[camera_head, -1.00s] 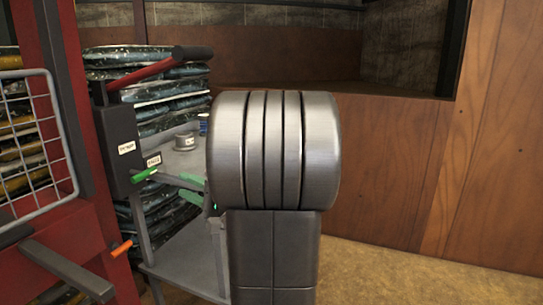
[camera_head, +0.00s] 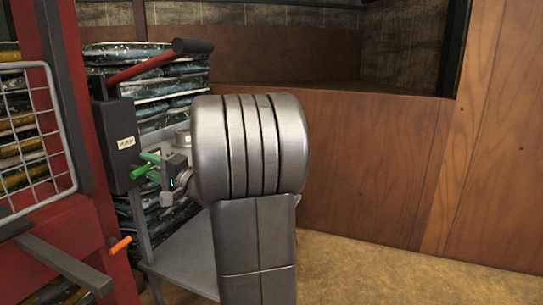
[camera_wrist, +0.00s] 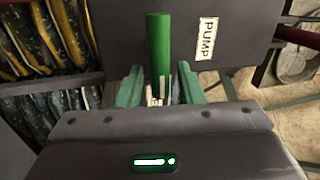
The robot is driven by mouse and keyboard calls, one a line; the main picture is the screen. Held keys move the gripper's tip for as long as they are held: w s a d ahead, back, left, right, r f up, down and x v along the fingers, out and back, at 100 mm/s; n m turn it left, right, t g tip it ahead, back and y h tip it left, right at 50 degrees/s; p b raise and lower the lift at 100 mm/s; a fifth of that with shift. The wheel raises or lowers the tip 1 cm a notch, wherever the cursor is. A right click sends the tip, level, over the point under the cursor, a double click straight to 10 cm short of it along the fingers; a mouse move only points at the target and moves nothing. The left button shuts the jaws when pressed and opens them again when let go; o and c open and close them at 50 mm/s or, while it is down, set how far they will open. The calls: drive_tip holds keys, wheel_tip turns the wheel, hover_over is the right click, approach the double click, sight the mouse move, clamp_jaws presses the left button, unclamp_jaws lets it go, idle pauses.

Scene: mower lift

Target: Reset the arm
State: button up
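A green lever (camera_head: 141,172) sticks out from the dark box (camera_head: 118,130) on the red lift frame. In the wrist view the green lever (camera_wrist: 158,45) stands upright between my fingers, beside a white "PUMP" label (camera_wrist: 207,38). My gripper (camera_wrist: 159,67) is open, with its green fingers apart on both sides of the lever and gaps visible. I cannot tell how deep the lever reaches between them. In the head view my arm hides part of the gripper. A long red handle with a black grip (camera_head: 193,46) slants up from the box.
An orange-tipped lever (camera_head: 120,245) sits lower on the red frame (camera_head: 60,95). A wire mesh (camera_head: 35,150) is at left. A grey stand (camera_head: 185,255) is behind my arm. Stacked bags (camera_head: 140,57) stand behind the box. The floor at right (camera_head: 400,270) is clear.

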drive_tip(key=shift+d+r+n+g+p, duration=0.15)
drive_tip(key=shift+r+n+g, duration=0.1)
drive_tip(key=shift+n, duration=0.5)
drive_tip(key=shift+r+n+g+p, duration=0.15)
drive_tip(key=shift+n+g, duration=0.1)
drive_tip(key=shift+n, duration=0.5)
drive_tip(key=shift+f, duration=0.1)
drive_tip(key=shift+s, duration=0.1)
